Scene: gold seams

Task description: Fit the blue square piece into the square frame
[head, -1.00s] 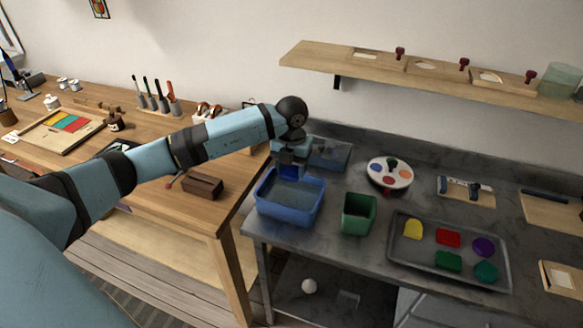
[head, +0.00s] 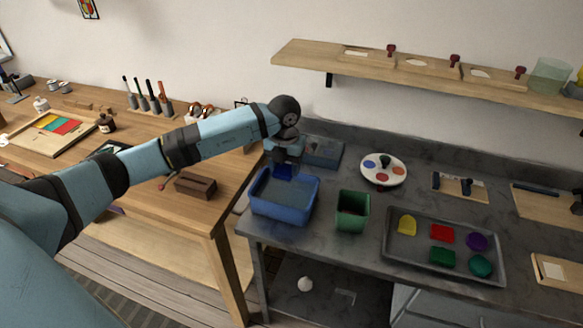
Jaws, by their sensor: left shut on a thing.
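My left gripper (head: 284,166) is over the back of a blue bin (head: 262,207) on the grey counter. It is shut on a small dark blue piece (head: 284,174), which I take to be the blue square piece; its outline is mostly hidden by the gripper and the bin. A board with a pale square-looking recess (head: 552,270) lies at the right edge of the counter. Another board with a four-sided opening (head: 357,52) is on the wall shelf. I cannot tell which one is the square frame. My right gripper is not in view.
A green bin (head: 352,212) stands right of the blue bin. A grey tray (head: 400,262) holds several coloured pieces. A round palette (head: 384,170) and a board with dark tools (head: 460,186) sit behind. The wooden table (head: 213,222) stands to the left.

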